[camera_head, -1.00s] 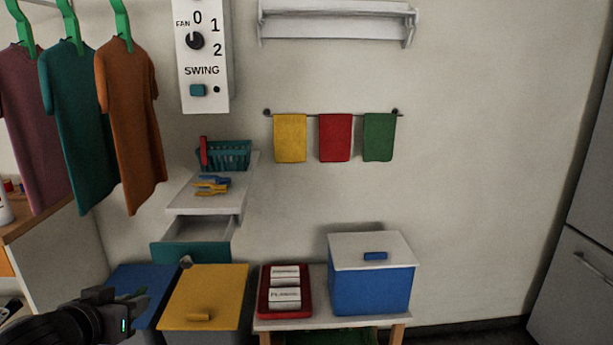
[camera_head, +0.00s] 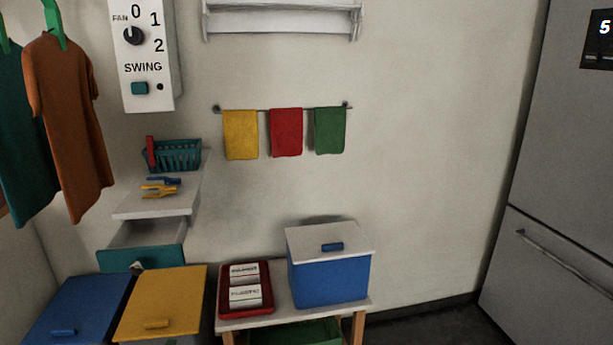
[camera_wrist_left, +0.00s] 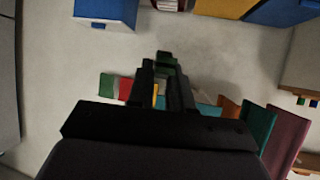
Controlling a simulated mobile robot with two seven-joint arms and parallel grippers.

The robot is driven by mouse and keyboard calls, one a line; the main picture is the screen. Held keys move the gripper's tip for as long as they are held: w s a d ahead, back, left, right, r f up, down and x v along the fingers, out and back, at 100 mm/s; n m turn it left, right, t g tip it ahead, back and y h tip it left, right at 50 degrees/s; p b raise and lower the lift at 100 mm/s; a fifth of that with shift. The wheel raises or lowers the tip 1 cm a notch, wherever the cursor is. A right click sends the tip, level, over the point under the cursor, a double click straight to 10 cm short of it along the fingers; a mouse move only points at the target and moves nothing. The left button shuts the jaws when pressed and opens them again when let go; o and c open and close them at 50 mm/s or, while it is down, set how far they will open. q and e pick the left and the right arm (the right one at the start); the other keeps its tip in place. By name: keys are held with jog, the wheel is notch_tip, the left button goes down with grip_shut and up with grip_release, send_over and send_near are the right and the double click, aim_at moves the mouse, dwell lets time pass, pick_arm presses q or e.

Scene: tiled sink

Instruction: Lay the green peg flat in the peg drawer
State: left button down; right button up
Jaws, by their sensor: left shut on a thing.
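My left gripper (camera_wrist_left: 164,72) shows only in the left wrist view, its two dark fingers shut on the green peg (camera_wrist_left: 165,57). The peg is small and dark green and sticks out past the fingertips; most of it is hidden between them. In the head view the peg drawer (camera_head: 142,258) has a teal front and stands pulled open under a white top (camera_head: 150,207). Its pale inside shows in part, and I see nothing lying there. Neither gripper shows in the head view.
Blue and yellow pegs (camera_head: 160,189) lie on the white top, before a teal basket (camera_head: 178,157) with a red peg (camera_head: 151,152) on it. A blue-lidded bin (camera_head: 80,305) and a yellow-lidded bin (camera_head: 165,295) stand below the drawer. A blue box (camera_head: 330,278) stands right.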

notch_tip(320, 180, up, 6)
jog(key=p, duration=0.5)
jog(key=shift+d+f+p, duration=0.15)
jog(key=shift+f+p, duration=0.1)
jog(key=shift+p, duration=0.15)
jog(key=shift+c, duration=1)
pick_arm(q)
notch_tip(320, 180, up, 6)
jog(key=d, duration=0.1)
jog(key=shift+d, duration=0.35)
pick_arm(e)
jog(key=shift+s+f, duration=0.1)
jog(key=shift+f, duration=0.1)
